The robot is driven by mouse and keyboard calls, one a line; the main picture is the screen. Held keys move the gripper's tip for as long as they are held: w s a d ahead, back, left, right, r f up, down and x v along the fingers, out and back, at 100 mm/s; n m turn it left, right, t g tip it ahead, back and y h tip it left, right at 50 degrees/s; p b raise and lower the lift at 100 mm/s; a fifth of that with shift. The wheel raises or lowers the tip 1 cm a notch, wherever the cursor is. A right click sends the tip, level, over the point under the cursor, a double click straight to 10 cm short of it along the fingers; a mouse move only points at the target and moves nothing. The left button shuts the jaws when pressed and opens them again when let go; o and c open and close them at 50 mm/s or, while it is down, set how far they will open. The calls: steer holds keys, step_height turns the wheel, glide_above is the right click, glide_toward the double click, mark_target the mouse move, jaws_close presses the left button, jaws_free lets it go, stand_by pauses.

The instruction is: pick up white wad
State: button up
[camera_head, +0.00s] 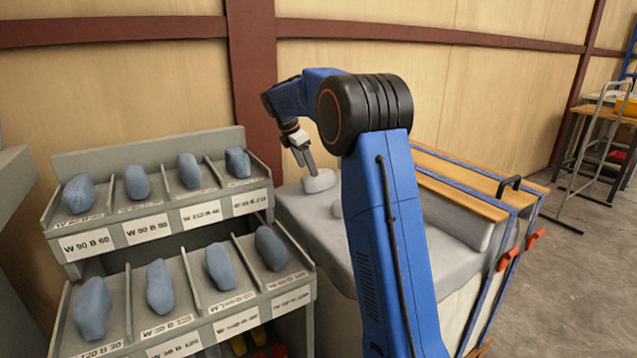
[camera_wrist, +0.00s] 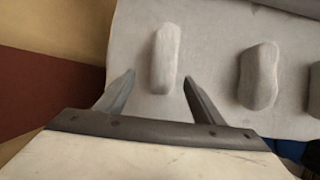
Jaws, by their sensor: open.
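A white wad (camera_head: 319,181) lies on the pale padded surface (camera_head: 297,207) behind my arm. In the wrist view the same wad (camera_wrist: 165,58) is long and rounded, and it lies between and just ahead of the fingertips. My gripper (camera_head: 306,165) points down at this wad in the head view. In the wrist view my gripper (camera_wrist: 159,80) is open, with one finger to each side of the wad and no visible contact. A second wad (camera_wrist: 258,76) lies to the right, outside the fingers. My arm hides part of the surface in the head view.
A grey two-tier rack (camera_head: 160,250) with several blue-grey wads in labelled slots stands at the left. A wooden wall (camera_head: 480,90) is close behind. Wooden slats (camera_head: 460,180) lie at the right.

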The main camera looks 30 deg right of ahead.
steer(key=shift+s+d+x, duration=0.15)
steer(key=shift+x, duration=1.45)
steer(key=shift+s+d+x, duration=0.15)
steer(key=shift+x, duration=1.45)
steer(key=shift+r, duration=0.1)
steer(key=c, duration=1.2)
